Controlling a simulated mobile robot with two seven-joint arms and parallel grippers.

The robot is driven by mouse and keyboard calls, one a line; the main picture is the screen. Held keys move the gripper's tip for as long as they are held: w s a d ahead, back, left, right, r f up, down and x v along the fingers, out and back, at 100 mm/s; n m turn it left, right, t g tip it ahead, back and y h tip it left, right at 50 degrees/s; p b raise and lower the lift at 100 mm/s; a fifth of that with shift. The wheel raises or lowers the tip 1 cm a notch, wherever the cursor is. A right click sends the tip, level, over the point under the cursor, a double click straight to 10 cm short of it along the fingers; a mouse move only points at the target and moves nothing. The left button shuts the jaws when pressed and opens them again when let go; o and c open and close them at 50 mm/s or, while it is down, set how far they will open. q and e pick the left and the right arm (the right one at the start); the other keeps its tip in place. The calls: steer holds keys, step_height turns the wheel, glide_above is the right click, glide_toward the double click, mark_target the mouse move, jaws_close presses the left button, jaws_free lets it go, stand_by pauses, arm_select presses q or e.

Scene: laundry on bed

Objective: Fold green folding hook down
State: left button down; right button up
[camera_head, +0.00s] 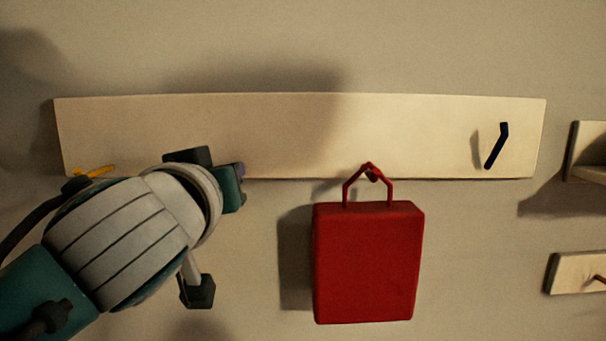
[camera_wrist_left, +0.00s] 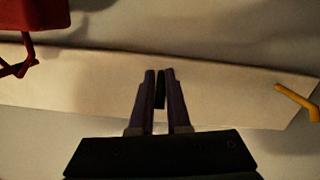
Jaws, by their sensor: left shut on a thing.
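The long pale hook board (camera_head: 300,135) is fixed on the wall. My left gripper (camera_head: 241,170) is at its lower edge, left of the middle, and its wrist hides the hook there in the head view. In the left wrist view the two fingers of my left gripper (camera_wrist_left: 160,75) are close together with a slim dark piece, the green folding hook (camera_wrist_left: 161,88), between them. Its green does not show in this light, and whether it is up or down cannot be told. My right gripper is not in view.
A red bag (camera_head: 367,262) hangs from a red hook (camera_head: 371,172) right of my gripper. A yellow hook (camera_head: 96,171) is at the board's left, a dark blue hook (camera_head: 497,146) at its right. A shelf (camera_head: 588,150) and a smaller board (camera_head: 575,273) are far right.

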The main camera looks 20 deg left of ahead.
arm_select(q)
steer(key=c, duration=0.9)
jaws_free()
steer(key=shift+a, duration=0.15)
steer(key=b+v, duration=0.1)
steer(key=v, duration=0.9)
steer(key=shift+b, duration=0.3)
steer(key=s+f+m+g+h+p, duration=0.2)
steer(key=s+f+m+g+p, duration=0.2)
steer(key=s+f+g, duration=0.5)
steer(key=s+f+m+g+h+p, duration=0.3)
steer(key=s+f+g+p, duration=0.15)
steer(key=s, duration=0.75)
steer(key=shift+t, duration=0.25)
steer(key=r+p, duration=3.4)
steer(key=r, duration=0.1)
steer(key=shift+d+p, duration=0.35)
